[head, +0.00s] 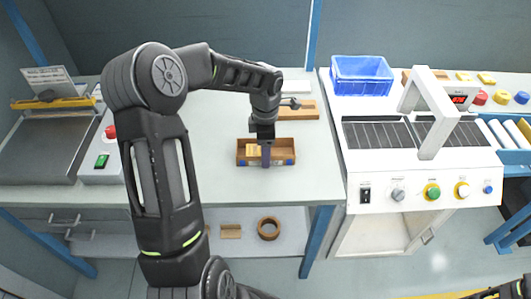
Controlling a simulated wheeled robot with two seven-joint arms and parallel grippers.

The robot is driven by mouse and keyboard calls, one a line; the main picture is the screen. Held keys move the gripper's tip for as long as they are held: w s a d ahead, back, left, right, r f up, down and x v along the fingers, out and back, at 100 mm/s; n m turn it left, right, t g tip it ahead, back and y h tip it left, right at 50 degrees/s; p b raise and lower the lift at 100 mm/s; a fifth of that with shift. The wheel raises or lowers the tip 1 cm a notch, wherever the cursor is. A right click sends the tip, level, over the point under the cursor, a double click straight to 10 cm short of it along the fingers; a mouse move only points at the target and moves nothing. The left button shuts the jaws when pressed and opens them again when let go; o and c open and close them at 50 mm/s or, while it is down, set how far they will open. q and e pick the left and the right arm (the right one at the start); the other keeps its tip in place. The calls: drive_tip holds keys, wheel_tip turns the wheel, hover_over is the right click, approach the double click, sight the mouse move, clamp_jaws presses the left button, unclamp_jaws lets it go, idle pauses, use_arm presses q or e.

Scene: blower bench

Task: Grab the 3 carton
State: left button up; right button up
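A shallow open brown box (289,145) with blue patches on its front sits on the pale bench top. A small tan block (251,150) shows inside it at the left, possibly a carton. My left gripper (266,162) points down over the middle of the box, its fingers seen edge-on and overlapping the front wall. Whether it is open or holds anything cannot be told. The gripper hides part of the box's inside. No number 3 is readable on any carton.
A flat tan piece (304,110) lies behind the box. A sealer (45,140) stands at left. A tape roll (268,228) lies on the lower shelf.

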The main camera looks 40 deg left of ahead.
use_arm(q)
drive_tip(key=c, duration=0.6)
drive_tip(key=shift+c, duration=0.2)
wheel_tip(320, 180, up, 10)
drive_tip(key=b, duration=0.1)
idle(0.6)
